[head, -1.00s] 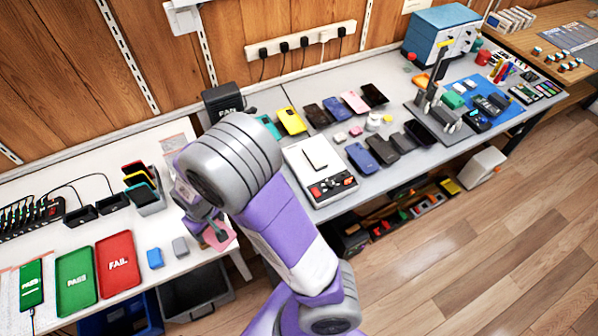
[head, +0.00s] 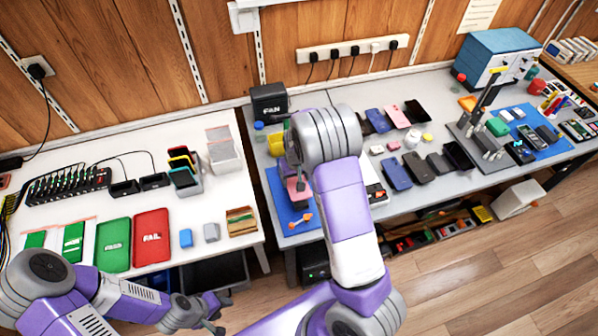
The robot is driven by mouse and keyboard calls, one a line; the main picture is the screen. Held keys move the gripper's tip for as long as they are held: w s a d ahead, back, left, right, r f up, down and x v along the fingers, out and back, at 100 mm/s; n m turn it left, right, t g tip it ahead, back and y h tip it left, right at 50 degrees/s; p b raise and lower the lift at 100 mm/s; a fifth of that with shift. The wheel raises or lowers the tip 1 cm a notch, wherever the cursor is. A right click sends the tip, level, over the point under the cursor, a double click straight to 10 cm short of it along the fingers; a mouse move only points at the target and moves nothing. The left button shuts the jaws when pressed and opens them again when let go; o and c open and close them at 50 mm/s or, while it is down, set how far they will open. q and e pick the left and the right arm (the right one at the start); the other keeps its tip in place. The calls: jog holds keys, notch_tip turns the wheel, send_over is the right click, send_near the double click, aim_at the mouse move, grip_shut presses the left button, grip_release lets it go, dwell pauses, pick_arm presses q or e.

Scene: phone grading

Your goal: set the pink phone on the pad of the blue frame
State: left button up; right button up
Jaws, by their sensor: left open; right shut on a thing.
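My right gripper (head: 298,182) is shut on a pink phone (head: 298,189), held over a flat blue area (head: 282,212) at the left end of the grey bench. The gripper and wrist hide part of the phone and of what lies under it. I cannot tell whether the phone touches anything, nor make out a pad; the blue area may be the blue frame. Another pink phone (head: 397,116) lies among the phones farther right. My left gripper (head: 218,312) is open and empty in front of the white table, low in the picture.
An orange-handled tool (head: 300,221) lies by the front of the blue area. A black box (head: 269,103) marked FAN stands behind. The white table holds a green tray (head: 113,245), a red tray (head: 151,238) and a brown box (head: 240,221). A press stand (head: 484,115) is at right.

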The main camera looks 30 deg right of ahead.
jog(key=shift+w+d+f, duration=0.2)
jog(key=shift+w+d, duration=0.05)
jog(key=shift+d, duration=0.35)
jog(key=shift+f+b, duration=3.05)
jog(key=shift+f, duration=0.85)
jog(key=shift+f+b, duration=0.3)
jog(key=shift+f, duration=0.1)
jog(key=o, duration=1.2)
jog(key=shift+s, duration=0.1)
jog(key=shift+o, duration=0.2)
jog(key=shift+r+p, duration=0.65)
jog(key=shift+r, duration=0.1)
jog(key=shift+r+p, duration=2.6)
jog(key=shift+r, duration=0.8)
